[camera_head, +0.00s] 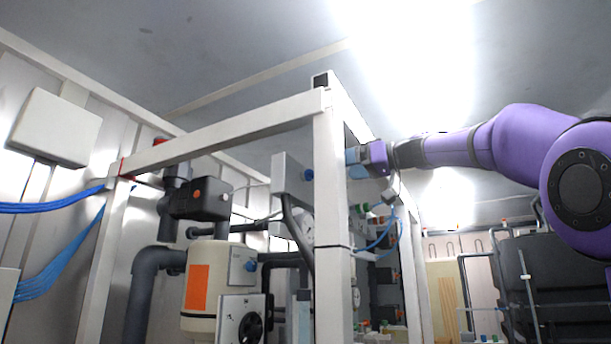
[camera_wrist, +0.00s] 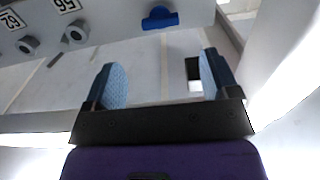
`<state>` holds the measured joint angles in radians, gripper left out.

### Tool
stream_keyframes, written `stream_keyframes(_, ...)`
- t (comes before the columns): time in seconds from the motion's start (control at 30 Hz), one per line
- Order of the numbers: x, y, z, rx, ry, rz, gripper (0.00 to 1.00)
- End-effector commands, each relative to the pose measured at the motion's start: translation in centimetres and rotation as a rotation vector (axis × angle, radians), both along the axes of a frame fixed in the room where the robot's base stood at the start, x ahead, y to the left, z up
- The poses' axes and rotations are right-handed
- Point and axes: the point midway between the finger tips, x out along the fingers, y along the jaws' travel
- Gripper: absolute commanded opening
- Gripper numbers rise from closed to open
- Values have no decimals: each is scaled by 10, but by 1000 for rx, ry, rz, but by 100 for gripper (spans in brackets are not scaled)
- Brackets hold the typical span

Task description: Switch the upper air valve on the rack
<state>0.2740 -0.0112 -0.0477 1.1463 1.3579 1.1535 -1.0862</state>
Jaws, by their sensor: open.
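A blue valve handle (camera_wrist: 160,17) sits on the edge of a grey panel (camera_wrist: 110,22) at the top of the wrist view. My gripper (camera_wrist: 160,85) is open, with light blue pads on its two fingers and nothing between them. The handle is ahead of the fingertips and apart from them, roughly centred between the fingers. In the head view my gripper (camera_head: 355,163) is beside the upper part of the rack's white post (camera_head: 331,220). A blue knob (camera_head: 308,174) shows on a grey box left of that post; I cannot tell whether it is the same valve.
Grey round fittings (camera_wrist: 75,32) and number labels sit on the panel left of the handle. The white rack frame (camera_head: 225,130) stands close to my gripper. Blue hoses (camera_head: 378,240) hang below it. A dark tank (camera_head: 560,285) stands at right.

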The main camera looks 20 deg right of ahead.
Motion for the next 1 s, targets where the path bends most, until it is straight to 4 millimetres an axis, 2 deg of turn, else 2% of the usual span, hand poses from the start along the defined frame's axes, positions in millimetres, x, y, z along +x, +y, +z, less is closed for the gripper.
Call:
stream_keyframes(0.17, 11, 11, 1, 0, -6, 5, 81)
stream_keyframes(0.6, 63, 63, 1, 0, -4, 5, 81)
stream_keyframes(0.8, 74, 74, 1, 0, -4, 3, 81)
stream_keyframes(1.0, 76, 76, 1, 1, -5, 2, 81)
